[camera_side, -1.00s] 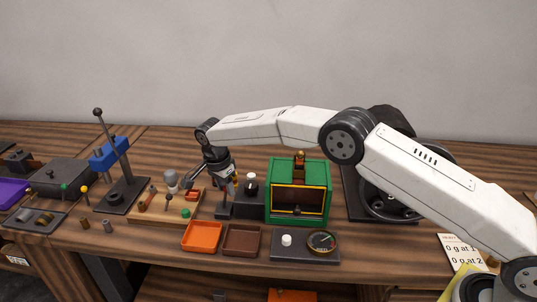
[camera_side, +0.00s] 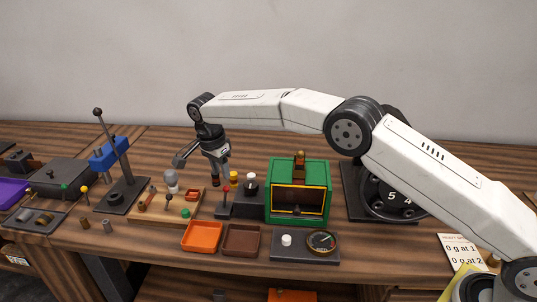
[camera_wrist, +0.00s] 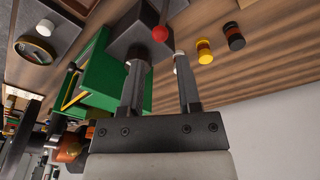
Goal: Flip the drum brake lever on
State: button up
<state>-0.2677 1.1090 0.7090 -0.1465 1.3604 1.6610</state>
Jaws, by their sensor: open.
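A lever with a red ball knob (camera_side: 226,188) stands at the left end of a dark block (camera_side: 245,209) left of the green box; I take it to be the brake lever, but no label is readable. My gripper (camera_side: 214,182) is open and points down just left of and behind the knob. In the wrist view the red knob (camera_wrist: 160,33) shows beyond the fingertips of my gripper (camera_wrist: 160,58), between them in the picture. I cannot tell whether a finger touches the lever. The lever's shaft is mostly hidden by a finger there.
The green box (camera_side: 298,219) stands right of the block. A dark wheel with white numbers (camera_side: 388,207) is partly behind my arm. Yellow and black cylinders (camera_wrist: 204,50) stand near the lever. An orange tray (camera_side: 202,250) and a brown tray (camera_side: 241,254) lie in front.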

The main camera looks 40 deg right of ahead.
jog(key=shift+a+r, duration=0.1)
jog(key=shift+r, duration=0.55)
